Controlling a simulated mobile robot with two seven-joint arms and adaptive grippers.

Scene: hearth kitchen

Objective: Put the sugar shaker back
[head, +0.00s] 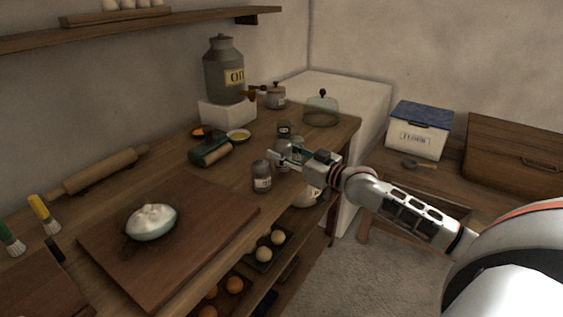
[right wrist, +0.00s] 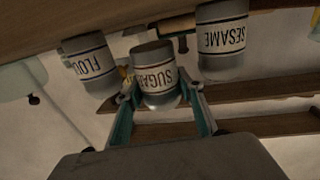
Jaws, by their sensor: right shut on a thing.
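The sugar shaker (right wrist: 155,78) is a grey-topped jar with a white label reading SUGAR. In the right wrist view it sits between the two fingers of my right gripper (right wrist: 160,92), which is shut on it. In the head view the right gripper (head: 278,156) reaches in from the right over the counter's front edge, and the sugar shaker (head: 284,162) is partly hidden by it. The shaker stands in line between the FLOUR shaker (right wrist: 90,66) and the SESAME shaker (right wrist: 222,42). I cannot tell whether its base touches the counter. My left gripper is not in view.
A near shaker (head: 262,178) and a far one (head: 284,130) flank the gripper closely. A cutting board (head: 190,235) with a bowl (head: 151,224) lies left.

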